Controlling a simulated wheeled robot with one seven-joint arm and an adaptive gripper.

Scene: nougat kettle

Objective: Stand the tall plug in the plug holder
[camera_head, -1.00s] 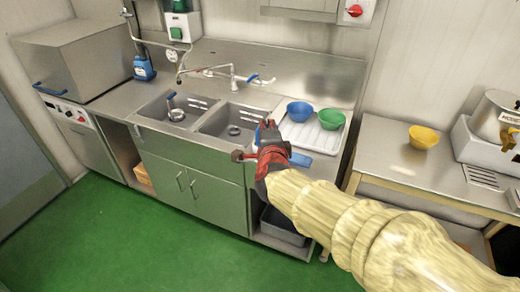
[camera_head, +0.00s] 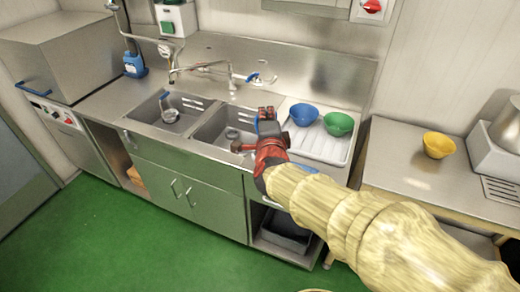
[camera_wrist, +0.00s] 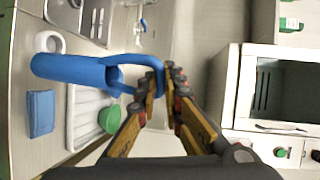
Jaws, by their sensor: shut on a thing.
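The tall plug is a blue cylinder with a loop handle; it lies across the left half of the wrist view (camera_wrist: 75,72). My gripper (camera_wrist: 162,88) is shut on the loop handle, with the fingers on either side of it. In the head view my gripper (camera_head: 266,125) is over the front right edge of the sink, and it largely hides the plug. A white ring-shaped thing (camera_wrist: 49,42) shows beside the far end of the plug in the wrist view; I cannot tell whether it is the plug holder.
A white drainer (camera_head: 318,143) holds a blue bowl (camera_head: 303,114) and a green bowl (camera_head: 338,124). A blue cloth (camera_wrist: 40,112) lies on the counter by it. The double sink (camera_head: 222,128) has a tap (camera_head: 205,68). A yellow bowl (camera_head: 439,145) stands on the right-hand table.

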